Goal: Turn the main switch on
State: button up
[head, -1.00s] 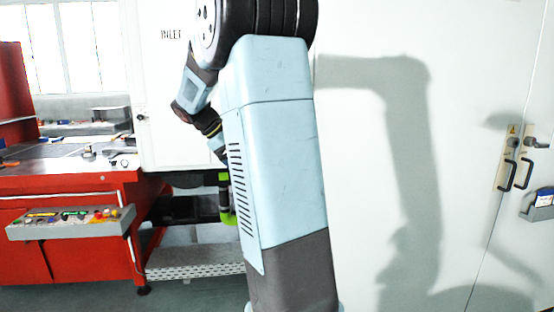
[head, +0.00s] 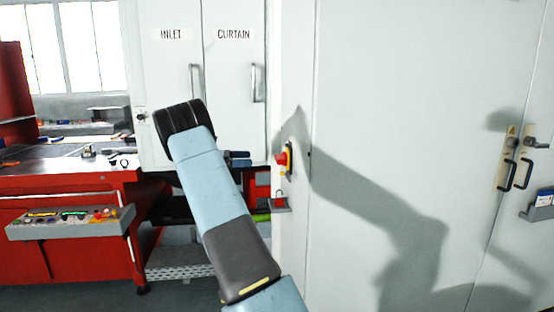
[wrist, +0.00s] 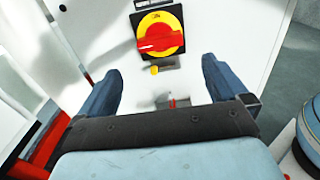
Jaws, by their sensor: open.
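The main switch (head: 283,158) is a red rotary handle on a yellow disc, on the narrow side of the white cabinet in the head view. In the wrist view the switch (wrist: 160,40) shows on a black square plate, its red handle lying about crosswise in the picture. My gripper (head: 247,158) is left of the switch in the head view, partly hidden behind my arm. In the wrist view my gripper (wrist: 162,70) has its two blue fingers wide apart, with nothing between them. The switch lies beyond the fingertips, roughly centred between them; I see no contact.
Below the switch is a small grey bracket (head: 280,208) with a red item. White doors marked INLET and CURTAIN (head: 234,75) stand behind. A red bench (head: 75,185) with a control panel (head: 70,222) is at left. A large white cabinet door (head: 400,90) fills the right.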

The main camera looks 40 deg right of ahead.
aim_at(276, 157)
jog(key=x, duration=1.3)
jog(key=shift+d, duration=0.5)
jog(key=shift+c, duration=0.5)
jog(key=shift+a+r, duration=0.1)
jog(key=c, duration=0.6)
